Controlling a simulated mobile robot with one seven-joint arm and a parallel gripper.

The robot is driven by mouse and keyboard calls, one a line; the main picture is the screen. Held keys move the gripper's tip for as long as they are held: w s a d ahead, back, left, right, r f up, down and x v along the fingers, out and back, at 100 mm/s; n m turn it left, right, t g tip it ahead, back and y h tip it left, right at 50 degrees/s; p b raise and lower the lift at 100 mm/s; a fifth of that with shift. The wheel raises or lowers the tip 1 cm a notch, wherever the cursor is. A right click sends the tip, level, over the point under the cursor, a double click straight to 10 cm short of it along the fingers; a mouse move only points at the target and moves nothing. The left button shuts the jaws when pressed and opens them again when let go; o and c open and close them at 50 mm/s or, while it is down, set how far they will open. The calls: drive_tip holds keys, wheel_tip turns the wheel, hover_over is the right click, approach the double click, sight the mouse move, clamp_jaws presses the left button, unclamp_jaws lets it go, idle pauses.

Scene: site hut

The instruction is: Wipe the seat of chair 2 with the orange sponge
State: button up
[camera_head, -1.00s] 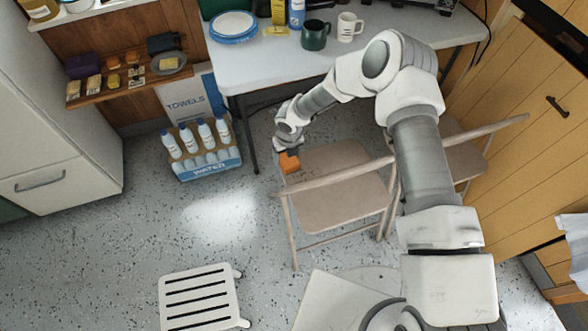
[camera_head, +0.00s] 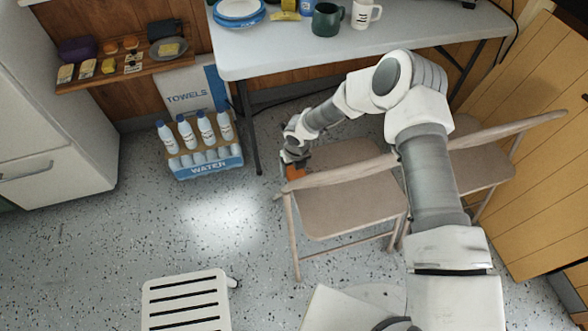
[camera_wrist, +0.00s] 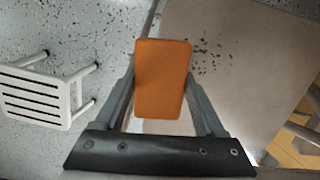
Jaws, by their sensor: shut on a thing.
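My gripper (camera_head: 293,161) is shut on the orange sponge (camera_head: 295,172) at the left end of the nearer folding chair (camera_head: 350,208). In the wrist view the sponge (camera_wrist: 162,78) sits between both fingers of my gripper (camera_wrist: 162,98). It overlaps the left edge of the beige chair seat (camera_wrist: 250,60); I cannot tell whether it touches. Dark specks (camera_wrist: 213,55) lie on that seat to the right of the sponge. A second folding chair (camera_head: 470,165) stands at the right, partly behind my arm. No number shows on either chair.
A white table (camera_head: 300,50) with mugs and plates stands behind the chairs. A water bottle pack (camera_head: 205,160) stands on the floor at the left. A slatted white stool (camera_head: 185,300) is at the front. A fridge (camera_head: 50,110) is at far left. Floor between is clear.

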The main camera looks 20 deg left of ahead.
drive_tip(key=shift+f+b, duration=1.4)
drive_tip(key=shift+f, duration=1.4)
drive_tip(key=shift+f+b, duration=0.7)
drive_tip(key=shift+f, duration=0.05)
